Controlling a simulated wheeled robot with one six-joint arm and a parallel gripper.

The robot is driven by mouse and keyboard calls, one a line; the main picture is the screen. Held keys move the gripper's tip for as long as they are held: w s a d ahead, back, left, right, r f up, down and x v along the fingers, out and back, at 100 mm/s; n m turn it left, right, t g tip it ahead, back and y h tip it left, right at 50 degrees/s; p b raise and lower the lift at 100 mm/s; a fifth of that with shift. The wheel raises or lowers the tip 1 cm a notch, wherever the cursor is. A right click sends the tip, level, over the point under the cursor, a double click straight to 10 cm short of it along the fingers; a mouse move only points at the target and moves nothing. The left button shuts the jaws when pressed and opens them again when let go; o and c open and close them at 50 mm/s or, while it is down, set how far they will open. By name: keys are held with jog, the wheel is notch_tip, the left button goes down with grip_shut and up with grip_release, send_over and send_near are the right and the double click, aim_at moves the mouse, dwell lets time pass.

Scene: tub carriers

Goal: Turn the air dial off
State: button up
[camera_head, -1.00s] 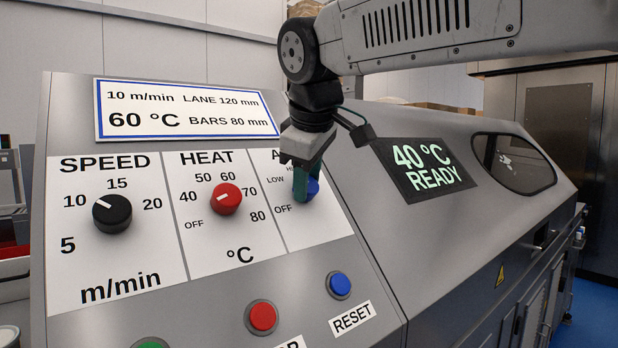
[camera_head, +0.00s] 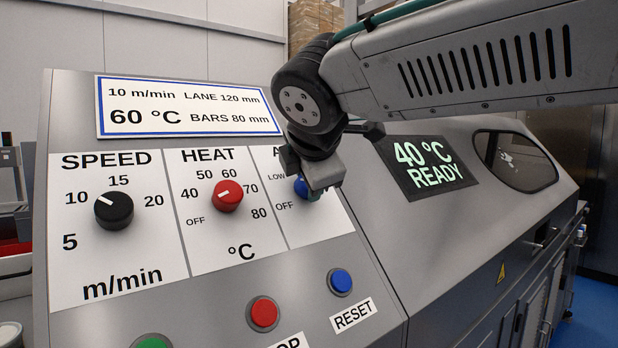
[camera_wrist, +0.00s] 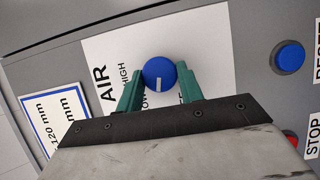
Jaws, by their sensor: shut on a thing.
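The blue air dial (camera_head: 299,188) shows in the head view at the right of the control panel, mostly behind my gripper (camera_head: 317,190). In the wrist view the air dial (camera_wrist: 160,69) sits between the two green fingers of my gripper (camera_wrist: 161,74), which is shut on it. The dial's white pointer line faces down in that view, between the LOW mark on the left and the partly covered OFF mark on the right. HIGH is further up on the left.
Left of the air dial are the red heat dial (camera_head: 228,196) and the black speed dial (camera_head: 114,210). Below are a blue reset button (camera_head: 340,281) and a red button (camera_head: 264,313). A display (camera_head: 427,167) reads 40 °C READY.

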jog(key=n+t+y, duration=0.1)
jog(key=n, duration=0.2)
jog(key=shift+d+n, duration=0.15)
jog(key=shift+n, duration=0.15)
jog(key=shift+n+t+y, duration=0.6)
jog(key=shift+n, duration=1.2)
jog(key=o, duration=1)
jog(key=shift+f, duration=0.1)
jog(key=shift+s, duration=0.1)
jog(key=v, duration=0.7)
jog(key=shift+s+d, duration=0.2)
jog(key=shift+s, duration=0.1)
